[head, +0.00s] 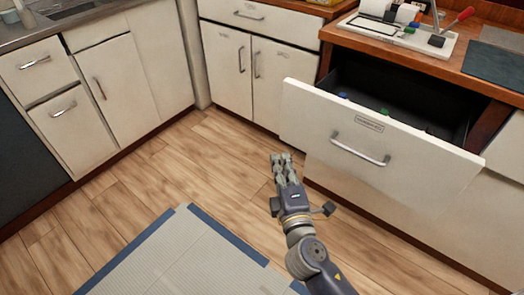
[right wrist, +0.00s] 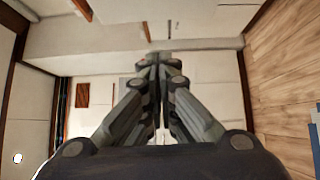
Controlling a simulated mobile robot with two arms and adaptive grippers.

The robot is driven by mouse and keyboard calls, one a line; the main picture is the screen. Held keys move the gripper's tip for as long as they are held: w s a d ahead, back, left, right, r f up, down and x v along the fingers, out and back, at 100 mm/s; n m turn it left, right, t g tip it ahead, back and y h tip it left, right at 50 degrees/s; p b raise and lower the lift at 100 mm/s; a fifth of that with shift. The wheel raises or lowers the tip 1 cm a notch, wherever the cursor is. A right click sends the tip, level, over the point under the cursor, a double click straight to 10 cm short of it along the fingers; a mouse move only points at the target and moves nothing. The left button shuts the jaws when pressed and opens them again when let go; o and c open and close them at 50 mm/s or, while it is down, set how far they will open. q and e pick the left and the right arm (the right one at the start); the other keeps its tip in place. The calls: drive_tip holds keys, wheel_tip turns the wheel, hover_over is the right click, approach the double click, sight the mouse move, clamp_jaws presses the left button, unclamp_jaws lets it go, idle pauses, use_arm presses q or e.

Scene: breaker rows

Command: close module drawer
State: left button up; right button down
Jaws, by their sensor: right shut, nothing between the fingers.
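The module drawer (head: 375,143) is pulled well out of the wooden-topped cabinet at the right of the head view. It has a white front with a metal bar handle (head: 360,150) and a small label. Its dark inside shows a blue and a green item, partly hidden by the front. My right gripper (head: 280,156) is shut and empty, in front of the drawer and left of its handle, apart from it in the picture. In the right wrist view its fingers (right wrist: 158,60) are together, with pale cabinet surfaces beyond. My left gripper is not in view.
The countertop (head: 480,62) above the drawer holds a white tray (head: 390,35) with tools and a dark mat (head: 497,66). Shut white cabinets (head: 235,65) line the back and left. A grey mat with blue edges (head: 190,255) lies on the wooden floor, which is otherwise clear.

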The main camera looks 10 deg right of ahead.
drive_tip(key=f, duration=0.1)
approach(282, 119)
drive_tip(key=w+a, duration=0.1)
drive_tip(key=a, duration=0.2)
drive_tip(key=shift+w+d+r, duration=0.2)
drive_tip(key=shift+w+d, duration=1.3)
drive_tip(key=shift+w, duration=0.25)
